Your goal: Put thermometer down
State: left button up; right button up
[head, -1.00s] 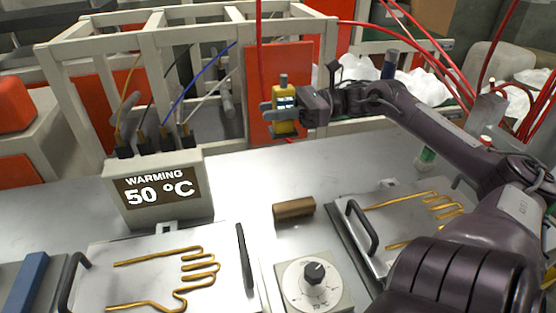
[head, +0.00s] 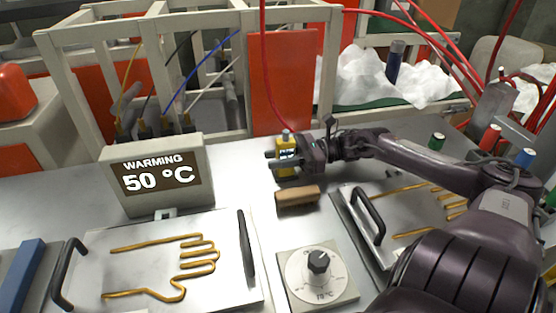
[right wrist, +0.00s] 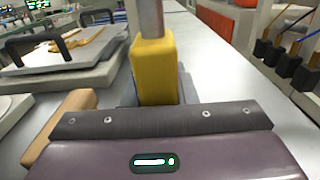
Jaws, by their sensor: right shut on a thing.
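The thermometer (head: 287,157) is a yellow block with a grey upper end. It is upright in the jaws of my right gripper (head: 284,161), which is shut on it, low at the back of the steel table behind the brown block. In the right wrist view the thermometer (right wrist: 154,75) stands straight out in front of the gripper, its grey stem going up out of the picture. I cannot tell whether its bottom touches the table. My left gripper is not in view.
A brown block (head: 297,198) lies just in front of the gripper. A display (head: 158,175) reading "WARMING 50 °C" stands left. Plates with gold hand outlines (head: 165,265) lie left and right, with a dial (head: 318,265) between them. A red panel (head: 283,85) stands behind.

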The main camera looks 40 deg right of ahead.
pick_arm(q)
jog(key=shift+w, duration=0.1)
pick_arm(e)
jog(key=o, duration=0.9)
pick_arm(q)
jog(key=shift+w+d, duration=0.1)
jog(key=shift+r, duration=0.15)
pick_arm(e)
jog(key=shift+r, duration=0.15)
jog(key=shift+s+d, duration=0.15)
jog(key=shift+d, duration=0.05)
jog(key=p+v, duration=0.1)
jog(key=v, duration=0.9)
jog(key=shift+s+d, duration=0.15)
jog(key=shift+d, duration=0.15)
jog(key=shift+s+d, duration=0.2)
jog(key=shift+d, duration=0.15)
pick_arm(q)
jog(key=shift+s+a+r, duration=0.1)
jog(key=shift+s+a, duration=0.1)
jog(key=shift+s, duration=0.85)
